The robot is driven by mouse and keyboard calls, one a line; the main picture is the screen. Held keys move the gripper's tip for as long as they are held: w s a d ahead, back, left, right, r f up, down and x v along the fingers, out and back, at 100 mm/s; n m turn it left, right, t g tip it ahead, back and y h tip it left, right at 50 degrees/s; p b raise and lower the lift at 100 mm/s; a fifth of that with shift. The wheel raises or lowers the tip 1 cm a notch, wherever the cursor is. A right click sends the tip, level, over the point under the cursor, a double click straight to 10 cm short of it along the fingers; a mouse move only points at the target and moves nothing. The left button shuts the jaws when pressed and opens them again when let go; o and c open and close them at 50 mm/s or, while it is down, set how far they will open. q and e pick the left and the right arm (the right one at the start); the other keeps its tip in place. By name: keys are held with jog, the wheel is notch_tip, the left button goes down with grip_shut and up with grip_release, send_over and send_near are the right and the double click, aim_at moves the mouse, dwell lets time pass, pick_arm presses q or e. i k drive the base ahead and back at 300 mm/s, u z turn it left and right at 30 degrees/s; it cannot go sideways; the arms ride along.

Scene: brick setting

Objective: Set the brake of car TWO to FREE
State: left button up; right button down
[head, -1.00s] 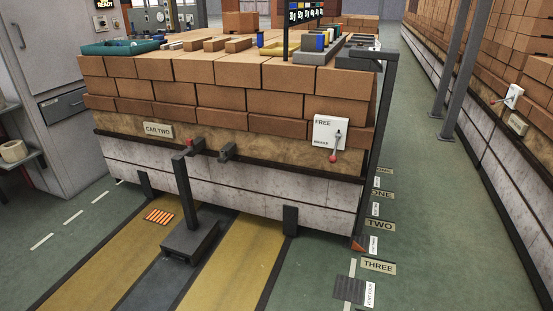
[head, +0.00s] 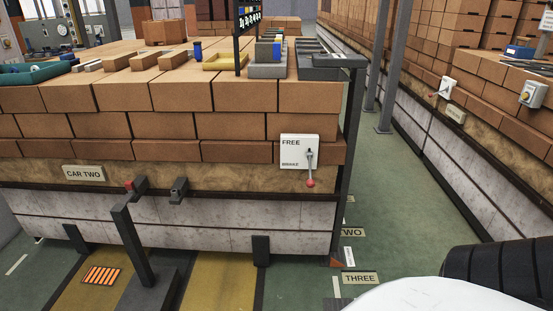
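Car TWO (head: 150,210) stands in front of me, a pale slab-sided car stacked with bricks, with a "CAR TWO" label (head: 84,173) on its left side. Its brake plate (head: 298,150) is white and sits at the right end of the near face, with FREE printed at the top and BRAKE lower down. The brake lever (head: 310,170) has a red knob and hangs downward, with the knob at the plate's lower edge, at the BRAKE end. Neither gripper is in view. A white rounded part and a black ribbed part of mine show at the lower right.
A dark post (head: 133,245) on a floor base stands before the car's left half. A dark upright frame (head: 347,150) stands at the car's right corner. Green floor (head: 420,215) lies open to the right, up to another brick-laden car (head: 490,180).

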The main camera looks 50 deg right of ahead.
aim_at(310, 183)
jog(key=z, duration=0.5)
jog(key=i, duration=1.05)
jog(key=z, duration=0.85)
